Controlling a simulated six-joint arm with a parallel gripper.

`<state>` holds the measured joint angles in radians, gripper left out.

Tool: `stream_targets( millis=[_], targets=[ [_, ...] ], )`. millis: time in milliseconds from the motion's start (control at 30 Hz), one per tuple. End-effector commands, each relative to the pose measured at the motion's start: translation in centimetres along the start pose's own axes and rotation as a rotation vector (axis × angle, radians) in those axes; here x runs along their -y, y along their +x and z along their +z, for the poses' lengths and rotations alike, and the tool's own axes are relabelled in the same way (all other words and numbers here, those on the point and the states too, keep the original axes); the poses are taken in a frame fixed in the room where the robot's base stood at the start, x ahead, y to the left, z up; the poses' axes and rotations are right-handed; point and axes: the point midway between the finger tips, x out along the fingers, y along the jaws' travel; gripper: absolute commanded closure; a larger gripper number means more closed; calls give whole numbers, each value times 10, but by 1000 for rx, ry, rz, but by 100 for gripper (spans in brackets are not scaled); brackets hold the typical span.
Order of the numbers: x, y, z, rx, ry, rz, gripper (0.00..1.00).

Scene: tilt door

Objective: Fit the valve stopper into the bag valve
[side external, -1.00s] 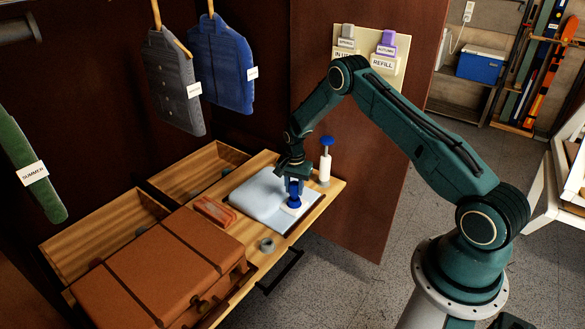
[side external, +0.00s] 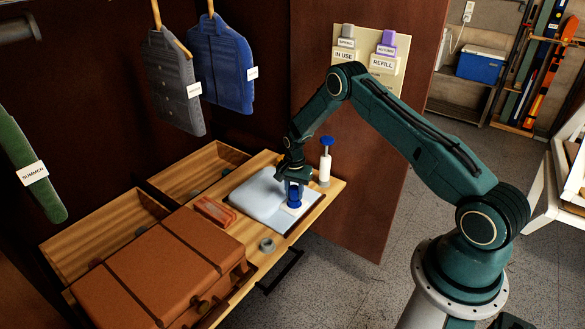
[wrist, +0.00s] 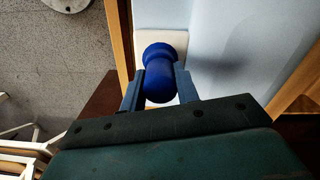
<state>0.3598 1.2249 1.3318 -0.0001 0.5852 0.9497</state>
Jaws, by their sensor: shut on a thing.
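The pale blue bag (side external: 262,195) lies flat on the wooden shelf, and its pale blue sheet also fills the right of the wrist view (wrist: 235,50). A white valve patch (wrist: 178,41) is on the bag near its front edge. My gripper (side external: 294,192) is over this patch, pointing down. It is shut on the blue stopper (wrist: 160,72), a rounded piece with a narrower waist, which stands between the two fingers. The stopper's lower end is hidden, so I cannot tell whether it touches or sits in the valve.
A white pump with a blue top (side external: 325,160) stands just behind my gripper. A red-orange packet (side external: 214,211), a small grey ring (side external: 267,245) and a brown suitcase (side external: 150,270) are to the left. Open wooden drawers (side external: 198,172) lie behind.

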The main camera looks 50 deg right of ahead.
Motion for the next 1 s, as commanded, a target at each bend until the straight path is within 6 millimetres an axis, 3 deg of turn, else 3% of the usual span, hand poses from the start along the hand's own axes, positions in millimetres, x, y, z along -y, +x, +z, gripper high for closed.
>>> stream_targets(
  millis=[233, 267, 367, 767, 1000],
  targets=[
    [0, 4, 0, 0, 0, 0, 91],
    [0, 4, 0, -1, 0, -1, 63],
    [0, 4, 0, 0, 0, -1, 44],
    [0, 2, 0, 0, 0, 0, 44],
    [1, -14, 0, -1, 0, -2, 44]
  ],
)
